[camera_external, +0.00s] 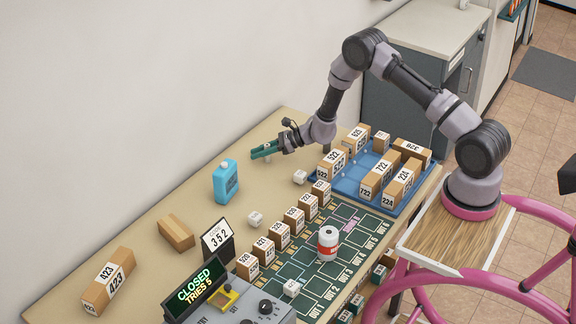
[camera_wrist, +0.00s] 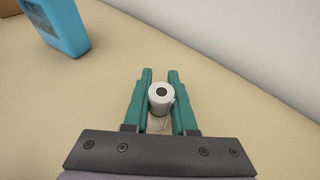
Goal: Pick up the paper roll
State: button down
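The paper roll (camera_wrist: 160,92) is a small white roll with a dark core. In the wrist view it sits upright between the two teal fingers of my gripper (camera_wrist: 160,80), end facing the camera. It fills almost the whole gap, with a loose white edge on its right side. I cannot tell whether the fingers press on it or only stand around it. In the external view my gripper (camera_external: 265,150) is low over the far part of the tan table, and the roll is mostly hidden by the fingers. I cannot tell whether it touches the table.
A blue jug (camera_external: 226,181) stands near my gripper, also in the wrist view (camera_wrist: 55,25). A blue tray (camera_external: 340,190) with numbered boxes, a white cube (camera_external: 300,177), a red-labelled white can (camera_external: 328,243) and brown boxes (camera_external: 176,232) share the table. The wall runs behind.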

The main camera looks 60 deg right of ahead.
notch_tip(320, 180, up, 10)
dwell(0.7)
jog(key=shift+d, duration=0.1)
